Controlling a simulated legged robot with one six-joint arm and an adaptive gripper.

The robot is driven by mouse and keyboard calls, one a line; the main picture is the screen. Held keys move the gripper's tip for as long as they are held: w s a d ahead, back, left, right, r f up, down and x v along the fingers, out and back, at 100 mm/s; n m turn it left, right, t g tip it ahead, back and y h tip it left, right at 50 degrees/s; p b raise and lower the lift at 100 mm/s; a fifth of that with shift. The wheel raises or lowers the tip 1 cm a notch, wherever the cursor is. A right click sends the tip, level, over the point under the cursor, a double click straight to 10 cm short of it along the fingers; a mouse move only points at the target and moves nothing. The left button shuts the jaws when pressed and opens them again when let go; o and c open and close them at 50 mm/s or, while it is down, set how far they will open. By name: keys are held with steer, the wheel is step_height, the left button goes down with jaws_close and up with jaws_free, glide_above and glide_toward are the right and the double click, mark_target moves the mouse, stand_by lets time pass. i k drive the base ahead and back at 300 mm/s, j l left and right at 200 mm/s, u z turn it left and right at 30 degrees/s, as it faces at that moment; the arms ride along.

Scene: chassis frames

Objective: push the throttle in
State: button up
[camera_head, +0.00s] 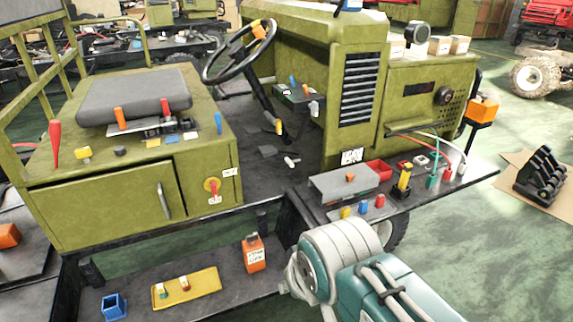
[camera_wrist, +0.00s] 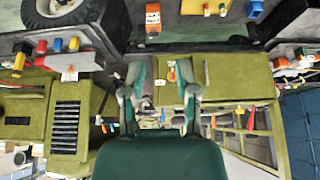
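Several coloured levers and knobs could be the throttle, and I cannot tell which one is. In the head view a red lever (camera_head: 55,140), an orange lever (camera_head: 120,118) and a blue lever (camera_head: 218,123) stand around the seat. Red (camera_head: 380,201), blue (camera_head: 363,207) and yellow (camera_head: 346,212) knobs line the front of the right-hand platform. A red rotary knob (camera_head: 212,186) is on the seat box. My gripper (camera_wrist: 163,90) is open and empty in the wrist view, its fingers apart before the seat box (camera_wrist: 218,75). The head view shows only my arm, not the fingertips.
The green vehicle has a steering wheel (camera_head: 240,50) and hood (camera_head: 330,25). On the lower step are an orange box (camera_head: 254,254), a yellow tray (camera_head: 203,286) and a blue holder (camera_head: 114,307). Clear floor (camera_head: 490,270) lies at the right.

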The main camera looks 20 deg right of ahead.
mark_target(291, 163)
steer(key=i+l+z, duration=0.1)
steer(key=i+z, duration=0.15)
steer(key=z, duration=0.15)
steer(key=i+z, duration=0.5)
steer(key=z, duration=0.25)
